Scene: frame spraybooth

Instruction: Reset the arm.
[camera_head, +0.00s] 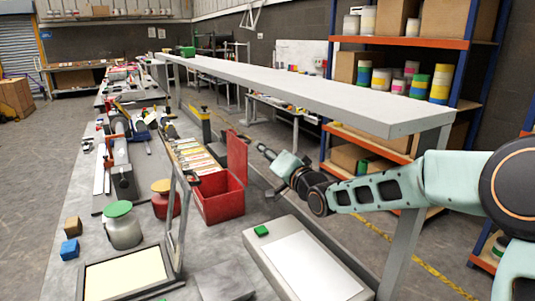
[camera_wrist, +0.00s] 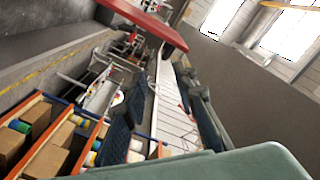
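My gripper (camera_head: 262,150) is at the end of my pale green arm, which reaches in from the right in the head view. It points left toward the raised lid of a red toolbox (camera_head: 218,205), and I cannot tell the exact gap to that lid. In the wrist view two dark fingers stand well apart with my gripper (camera_wrist: 162,105) open and nothing seen between them. A red panel (camera_wrist: 150,22) crosses the top of the wrist view, likely the toolbox lid.
A long grey raised shelf (camera_head: 300,90) runs just behind my arm. The workbench (camera_head: 70,215) holds a green-lidded jar (camera_head: 122,228), a framed panel (camera_head: 125,275) and a white-topped box (camera_head: 305,262) with a green block (camera_head: 261,231). A storage rack (camera_head: 400,42) stands right.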

